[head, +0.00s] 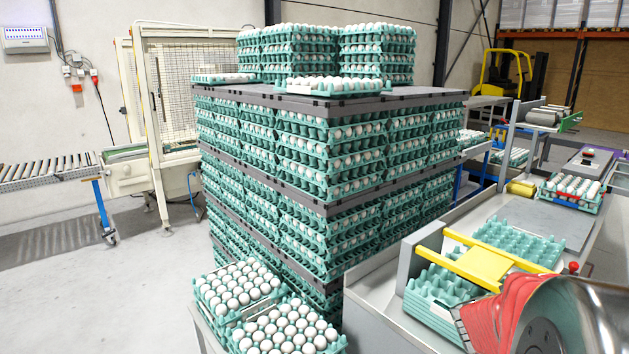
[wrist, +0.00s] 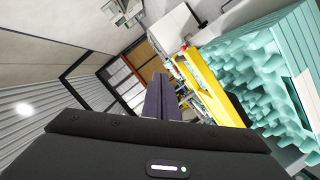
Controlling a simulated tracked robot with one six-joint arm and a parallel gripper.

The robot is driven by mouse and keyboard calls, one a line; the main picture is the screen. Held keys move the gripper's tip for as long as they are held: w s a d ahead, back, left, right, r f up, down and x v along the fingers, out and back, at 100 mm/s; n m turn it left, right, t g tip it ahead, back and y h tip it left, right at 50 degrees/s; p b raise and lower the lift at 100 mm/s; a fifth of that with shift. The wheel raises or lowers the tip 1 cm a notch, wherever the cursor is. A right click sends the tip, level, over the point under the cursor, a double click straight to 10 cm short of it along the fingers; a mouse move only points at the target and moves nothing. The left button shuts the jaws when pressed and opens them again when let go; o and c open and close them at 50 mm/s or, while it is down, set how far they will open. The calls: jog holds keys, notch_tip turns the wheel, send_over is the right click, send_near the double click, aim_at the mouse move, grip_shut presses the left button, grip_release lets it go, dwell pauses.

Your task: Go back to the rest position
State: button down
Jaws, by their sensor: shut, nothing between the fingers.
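My gripper (wrist: 159,98) shows in the wrist view as two dark fingers side by side, shut with nothing between them. The fingers point away over the work area. To their right is a yellow bar (wrist: 212,88), and beyond it a stack of empty teal egg trays (wrist: 258,62). No contact with either is visible. In the head view, empty teal trays (head: 434,288) stand at the lower right under a yellow bracket (head: 484,265). My gripper's fingers cannot be made out in the head view.
A tall pallet stack of filled egg trays (head: 290,150) fills the middle. Two filled trays (head: 238,290) sit at the front. A roller conveyor (head: 45,170) and a fenced machine (head: 175,90) stand at left. Filled tray (head: 572,190) lies at right. Floor (head: 80,290) at left is clear.

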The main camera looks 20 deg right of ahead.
jog(key=s+a+f+n+g+y, duration=0.1)
jog(key=s+a+f+g+y, duration=0.1)
jog(key=s+a+f+y, duration=0.3)
jog(key=s+a+f+g+y, duration=0.1)
jog(key=s+a+f+g, duration=0.1)
jog(key=s+a, duration=0.35)
jog(key=w+a+r+n+t+y, duration=0.1)
jog(key=w+a+n+t+y, duration=0.1)
jog(key=a, duration=1)
jog(key=w+a+r+n+t+y, duration=0.1)
jog(key=a+y, duration=0.3)
jog(key=a, duration=0.7)
jog(key=w+a+r+n+t+y, duration=0.2)
jog(key=w+a+t+y, duration=0.1)
jog(key=a, duration=0.9)
jog(key=shift+a+n, duration=0.3)
jog(key=shift+a, duration=0.05)
jog(key=shift+d, duration=0.1)
